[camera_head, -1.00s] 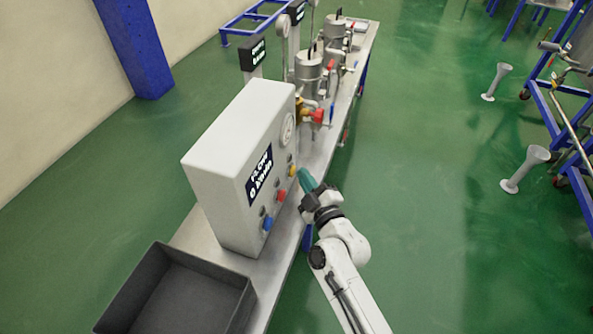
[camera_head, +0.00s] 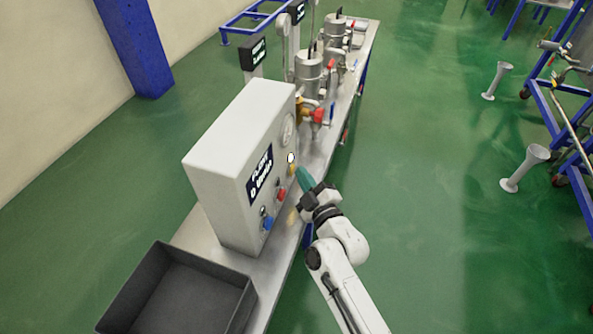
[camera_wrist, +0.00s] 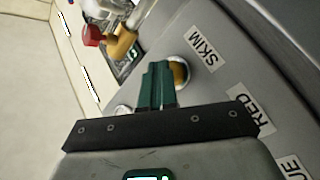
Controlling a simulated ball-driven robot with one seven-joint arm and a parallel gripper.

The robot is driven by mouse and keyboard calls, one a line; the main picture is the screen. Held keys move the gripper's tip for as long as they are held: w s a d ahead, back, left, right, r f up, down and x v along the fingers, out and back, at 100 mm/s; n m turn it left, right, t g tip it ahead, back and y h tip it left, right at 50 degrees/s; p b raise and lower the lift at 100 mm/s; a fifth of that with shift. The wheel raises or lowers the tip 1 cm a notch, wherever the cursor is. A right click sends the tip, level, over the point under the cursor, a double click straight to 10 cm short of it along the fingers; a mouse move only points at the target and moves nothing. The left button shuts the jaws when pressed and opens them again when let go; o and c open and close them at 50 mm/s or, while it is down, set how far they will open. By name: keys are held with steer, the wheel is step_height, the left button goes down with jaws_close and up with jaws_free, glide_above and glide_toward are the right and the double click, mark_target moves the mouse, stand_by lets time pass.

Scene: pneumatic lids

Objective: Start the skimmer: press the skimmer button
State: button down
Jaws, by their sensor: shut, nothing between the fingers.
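The skimmer button is the yellow button (camera_head: 292,170) on the side face of the light grey control box (camera_head: 222,165). In the wrist view the yellow button (camera_wrist: 181,72) sits beside a label reading SKIM (camera_wrist: 204,48), partly hidden behind my fingers. A small round lamp (camera_head: 291,158) just above the button glows white. My gripper (camera_head: 303,177) has its green fingers shut with nothing between them. Its tips are close to the yellow button; I cannot tell if they touch it. The shut fingers also show in the wrist view (camera_wrist: 157,84).
A red button (camera_head: 281,195) and a blue button (camera_head: 268,223) are lower on the same face. A dark open tray (camera_head: 130,288) stands at the near end of the bench. Metal vessels and a red valve handle (camera_head: 318,116) stand farther back.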

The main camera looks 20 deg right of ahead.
steer(key=shift+s+d+f+b, duration=0.25)
steer(key=shift+d+b, duration=0.05)
steer(key=shift+b, duration=0.4)
steer(key=shift+s+d+b, duration=0.35)
steer(key=shift+d+b, duration=0.15)
steer(key=shift+b, duration=0.25)
steer(key=shift+s+d+r+b, duration=0.1)
steer(key=shift+s+d+b, duration=0.7)
steer(key=shift+b, duration=0.55)
steer(key=shift+s+d+r+b, duration=0.1)
steer(key=shift+s+d+b, duration=0.35)
steer(key=shift+d+b, duration=0.7)
steer(key=shift+a, duration=0.25)
